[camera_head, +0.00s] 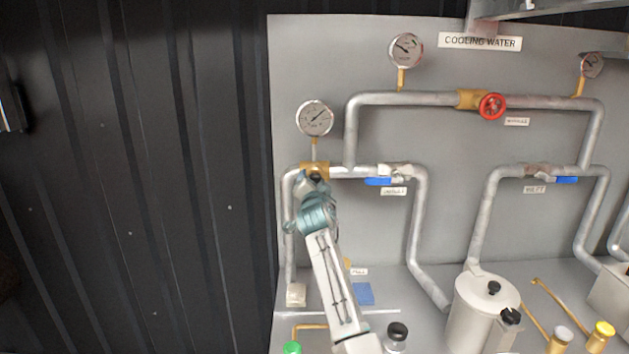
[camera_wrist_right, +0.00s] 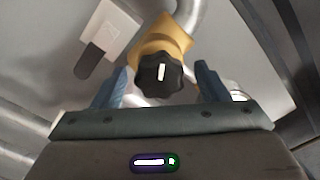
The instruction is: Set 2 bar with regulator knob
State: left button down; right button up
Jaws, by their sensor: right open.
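The regulator knob (camera_wrist_right: 160,75) is black and ribbed with a white mark, mounted on a brass body (camera_wrist_right: 165,38) in the right wrist view. In the head view the brass body (camera_head: 314,168) sits on the pipe below a round pressure gauge (camera_head: 314,118); the gauge needle is too small to read exactly. My right gripper (camera_wrist_right: 160,85) is open, with one blue finger on each side of the knob and visible gaps between. In the head view my right gripper (camera_head: 315,182) is right in front of the brass body and partly hides the knob. My left gripper is not seen.
A pipe with a blue-handled valve (camera_head: 378,181) runs right of the regulator. A red handwheel (camera_head: 491,106) and another gauge (camera_head: 405,50) are higher up. A white canister (camera_head: 482,312) stands lower right. A dark corrugated wall (camera_head: 140,180) fills the left.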

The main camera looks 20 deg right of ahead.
jog(key=shift+w+d, duration=0.1)
jog(key=shift+w, duration=0.25)
jog(key=c, duration=1)
jog(key=shift+n, duration=0.3)
